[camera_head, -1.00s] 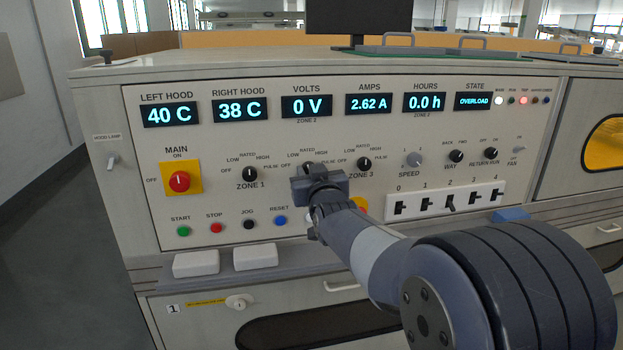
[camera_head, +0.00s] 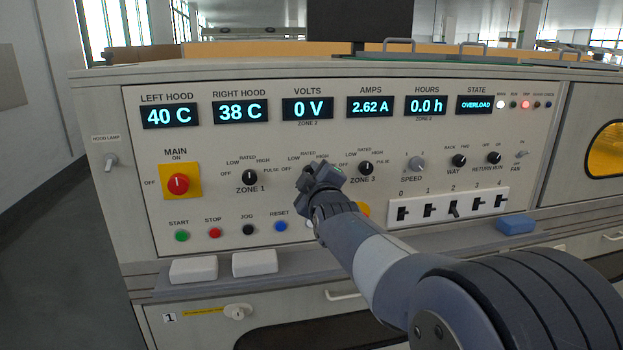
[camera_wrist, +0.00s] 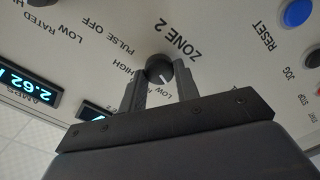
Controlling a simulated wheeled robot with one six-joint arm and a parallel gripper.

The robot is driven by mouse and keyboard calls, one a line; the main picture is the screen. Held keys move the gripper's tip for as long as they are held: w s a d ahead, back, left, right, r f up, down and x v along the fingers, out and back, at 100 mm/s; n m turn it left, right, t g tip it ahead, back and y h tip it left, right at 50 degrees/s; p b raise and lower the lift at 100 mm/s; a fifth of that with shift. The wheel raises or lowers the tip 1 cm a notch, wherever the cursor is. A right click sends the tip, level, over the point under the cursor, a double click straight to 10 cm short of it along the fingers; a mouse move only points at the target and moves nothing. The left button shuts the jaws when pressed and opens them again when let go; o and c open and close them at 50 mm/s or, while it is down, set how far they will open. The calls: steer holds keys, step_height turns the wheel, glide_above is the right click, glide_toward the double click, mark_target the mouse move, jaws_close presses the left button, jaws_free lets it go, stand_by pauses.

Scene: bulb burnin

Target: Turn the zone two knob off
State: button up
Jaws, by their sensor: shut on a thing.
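The zone two knob (camera_wrist: 158,69) is small, round and dark with a white pointer mark, and sits beside the ZONE 2 label in the wrist view. My gripper (camera_wrist: 161,82) has one finger on each side of it and is shut on it. The mark points down and to the right in the wrist view; I cannot tell which setting it is at. In the head view my gripper (camera_head: 323,182) is tilted at the panel between the zone 1 knob (camera_head: 250,177) and zone 3 knob (camera_head: 366,168), hiding the zone two knob.
A red main switch (camera_head: 178,184) is at the left, with several push buttons low on the panel. Lever switches (camera_head: 454,207) stand at the right. The state display (camera_head: 475,105) reads OVERLOAD; volts reads 0 V. A ledge (camera_head: 335,258) runs below.

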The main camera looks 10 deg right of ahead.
steer(key=shift+n, duration=0.8)
steer(key=o, duration=1)
steer(key=s+p, duration=0.1)
steer(key=s, duration=1)
steer(key=shift+w, duration=0.1)
